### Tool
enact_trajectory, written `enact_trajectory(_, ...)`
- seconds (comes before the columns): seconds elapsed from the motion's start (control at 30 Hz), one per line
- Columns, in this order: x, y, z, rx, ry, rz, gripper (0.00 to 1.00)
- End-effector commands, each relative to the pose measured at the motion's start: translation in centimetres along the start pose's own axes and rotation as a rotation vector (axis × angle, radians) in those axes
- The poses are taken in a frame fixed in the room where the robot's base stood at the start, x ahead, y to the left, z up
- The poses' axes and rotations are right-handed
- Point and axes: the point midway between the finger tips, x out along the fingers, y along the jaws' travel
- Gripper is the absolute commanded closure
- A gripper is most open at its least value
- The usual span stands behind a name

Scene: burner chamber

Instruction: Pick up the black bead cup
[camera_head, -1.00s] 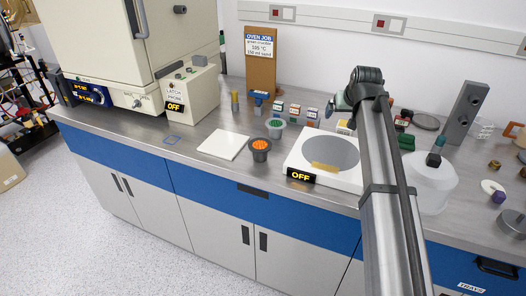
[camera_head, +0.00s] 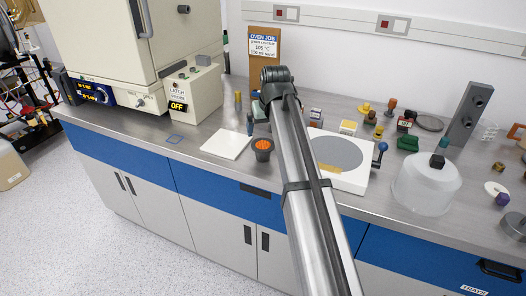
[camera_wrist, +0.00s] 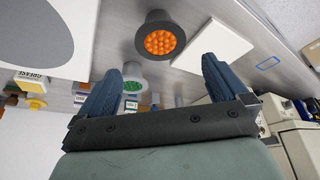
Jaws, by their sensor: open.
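The black bead cup (camera_head: 263,155) is a small dark cup filled with orange beads. In the head view my gripper (camera_head: 257,112) is behind the cup and partly hidden by my arm. A lighter grey cup with green beads (camera_wrist: 125,74) shows near the left finger; my arm hides it in the head view.
A white tile (camera_head: 228,143) lies left of the cup. Small labelled boxes (camera_head: 348,128) and a clear dome (camera_head: 425,190) stand further right. A beige oven (camera_head: 100,45) is at left.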

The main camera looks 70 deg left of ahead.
Motion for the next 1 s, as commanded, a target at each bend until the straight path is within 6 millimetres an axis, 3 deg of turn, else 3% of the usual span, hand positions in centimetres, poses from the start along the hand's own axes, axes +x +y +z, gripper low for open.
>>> enact_trajectory(0.1, 2.3, 0.0, 0.0, 0.000, -0.002, 0.000, 0.00)
enact_trajectory(0.3, 5.0, 0.0, 0.0, 0.000, -0.001, 0.000, 0.00)
enact_trajectory(0.57, 6.3, 0.0, -0.1, 0.000, 0.001, 0.000, 0.00)
enact_trajectory(0.83, 9.8, -0.1, -0.1, 0.001, 0.000, 0.000, 0.00)
enact_trajectory(1.0, 10.7, -0.1, -0.1, 0.001, 0.002, 0.001, 0.00)
